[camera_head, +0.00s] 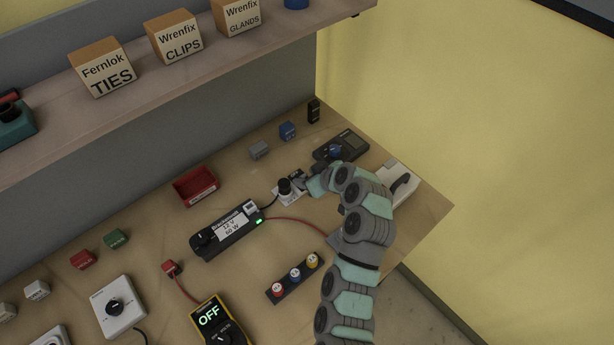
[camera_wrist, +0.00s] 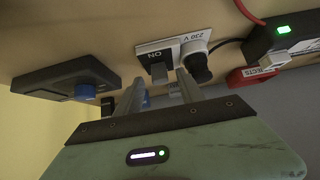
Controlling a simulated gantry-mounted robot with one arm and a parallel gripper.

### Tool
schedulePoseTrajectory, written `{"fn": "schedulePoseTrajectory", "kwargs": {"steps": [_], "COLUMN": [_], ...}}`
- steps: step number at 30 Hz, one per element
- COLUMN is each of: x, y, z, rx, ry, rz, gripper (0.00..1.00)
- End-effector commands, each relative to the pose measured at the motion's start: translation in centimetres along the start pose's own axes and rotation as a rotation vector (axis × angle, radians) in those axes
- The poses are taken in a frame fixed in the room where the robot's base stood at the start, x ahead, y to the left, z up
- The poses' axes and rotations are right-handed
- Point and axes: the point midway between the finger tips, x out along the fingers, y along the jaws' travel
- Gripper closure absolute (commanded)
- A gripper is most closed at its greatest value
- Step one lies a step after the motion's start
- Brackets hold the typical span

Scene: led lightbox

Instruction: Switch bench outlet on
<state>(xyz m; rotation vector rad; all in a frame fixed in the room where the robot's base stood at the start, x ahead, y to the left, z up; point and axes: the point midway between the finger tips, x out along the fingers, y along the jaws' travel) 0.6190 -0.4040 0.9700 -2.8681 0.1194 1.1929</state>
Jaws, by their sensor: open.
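The bench outlet (camera_head: 291,200) is a small pale plate on the bench, right of the power supply, with a black plug in it. In the wrist view the outlet (camera_wrist: 171,48) appears upside down, marked "ON" and "230 V". Its grey switch (camera_wrist: 159,73) sits beside the "ON" mark, and the black plug (camera_wrist: 201,70) is to its right. My gripper (camera_head: 304,184) is close to the outlet, coming from the right. In the wrist view my gripper (camera_wrist: 160,78) is open and empty, its fingers either side of the switch in the picture. I cannot tell whether they touch it.
A power supply (camera_head: 226,230) with a lit green light stands left of the outlet. A dark device with a blue knob (camera_head: 341,146) and a white device with a dark handle (camera_head: 397,184) are close to my arm. A red bin (camera_head: 195,185) stands farther left. A shelf (camera_head: 150,91) overhangs the back.

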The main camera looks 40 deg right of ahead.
Motion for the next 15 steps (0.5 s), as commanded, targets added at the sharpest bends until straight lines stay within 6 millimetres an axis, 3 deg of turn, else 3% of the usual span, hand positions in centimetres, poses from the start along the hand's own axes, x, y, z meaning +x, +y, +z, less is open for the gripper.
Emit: {"fn": "schedulePoseTrajectory", "kwargs": {"steps": [5, 15], "x": [-2.1, -8.1], "y": [0.1, 0.1], "z": [0.0, 0.0], "rx": [-0.001, -0.002], "ry": [0.003, 0.003], "rz": [0.004, 0.005], "gripper": [0.55, 0.55]}}
